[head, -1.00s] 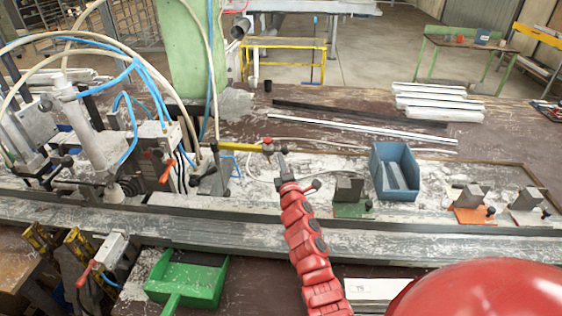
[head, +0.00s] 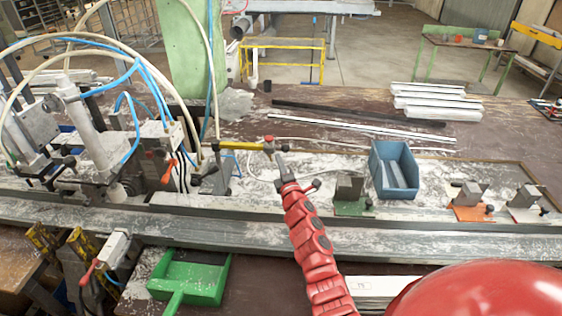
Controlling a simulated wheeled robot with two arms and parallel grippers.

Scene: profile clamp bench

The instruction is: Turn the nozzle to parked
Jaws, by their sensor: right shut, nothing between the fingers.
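The nozzle appears to be the yellow arm (head: 242,146) that sticks out to the right from the clamp machine at the middle of the bench. It lies nearly level across the picture, with a red and dark piece at its right end. My right gripper (head: 280,157) is shut and empty, just right of and in front of that end. Whether it touches the nozzle is too small to tell. The red arm behind the gripper comes up from the lower right. My left gripper is not in view.
The clamp machine (head: 96,130) with blue and pale hoses fills the left. A blue bin (head: 374,166) and several small clamp blocks stand to the right. A green tray (head: 190,280) is at the front edge. White profiles (head: 435,100) lie behind.

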